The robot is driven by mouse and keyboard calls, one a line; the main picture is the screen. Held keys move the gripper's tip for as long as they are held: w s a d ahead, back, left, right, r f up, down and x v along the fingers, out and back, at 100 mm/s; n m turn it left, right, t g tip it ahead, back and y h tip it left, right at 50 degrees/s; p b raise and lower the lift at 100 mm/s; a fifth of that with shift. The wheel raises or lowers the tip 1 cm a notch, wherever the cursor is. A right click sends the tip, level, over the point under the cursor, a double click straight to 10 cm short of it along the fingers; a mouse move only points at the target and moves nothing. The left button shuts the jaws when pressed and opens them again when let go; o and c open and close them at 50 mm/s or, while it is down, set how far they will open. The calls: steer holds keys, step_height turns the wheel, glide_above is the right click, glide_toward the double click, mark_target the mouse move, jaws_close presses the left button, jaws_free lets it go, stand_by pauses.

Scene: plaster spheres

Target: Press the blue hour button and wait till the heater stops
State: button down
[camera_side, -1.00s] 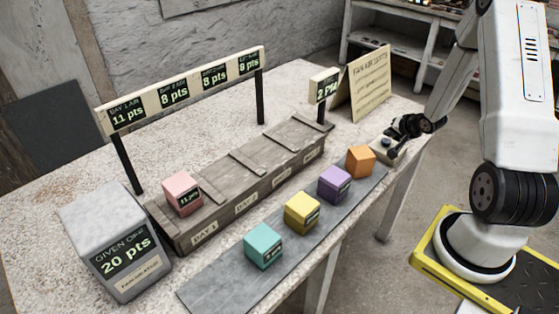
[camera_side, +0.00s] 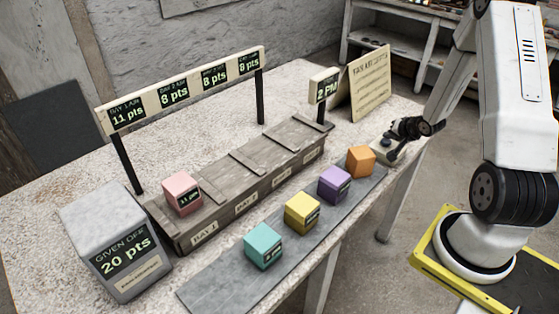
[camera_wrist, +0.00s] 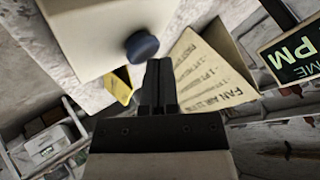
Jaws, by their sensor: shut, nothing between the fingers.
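The blue button (camera_wrist: 141,47) is a dark round knob on a cream box (camera_wrist: 90,38) in the wrist view. In the side view the box (camera_side: 377,153) sits at the table's right end, its button partly hidden by my gripper (camera_side: 391,157). My gripper is shut and empty, and it also shows in the wrist view (camera_wrist: 160,64). Its fingertips are close beside the button; I cannot tell whether they touch it. A grey block (camera_side: 92,214) reads "20 pts" at the front left. A small sign (camera_side: 324,88) reads "2 PM".
A wooden bed (camera_side: 240,180) holds a pink cube (camera_side: 181,192) at its left end. Teal (camera_side: 263,246), yellow (camera_side: 301,212), purple (camera_side: 334,183) and orange (camera_side: 361,161) cubes line a grey strip (camera_side: 215,289). A scoreboard (camera_side: 188,89) and a paper sign (camera_side: 365,85) stand behind.

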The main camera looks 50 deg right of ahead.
mark_target(387, 142)
steer(key=shift+f, duration=0.45)
stand_by(0.6)
steer(key=shift+r, duration=0.95)
steer(key=shift+r, duration=0.1)
steer(key=shift+r, duration=2.4)
steer(key=shift+a, duration=0.1)
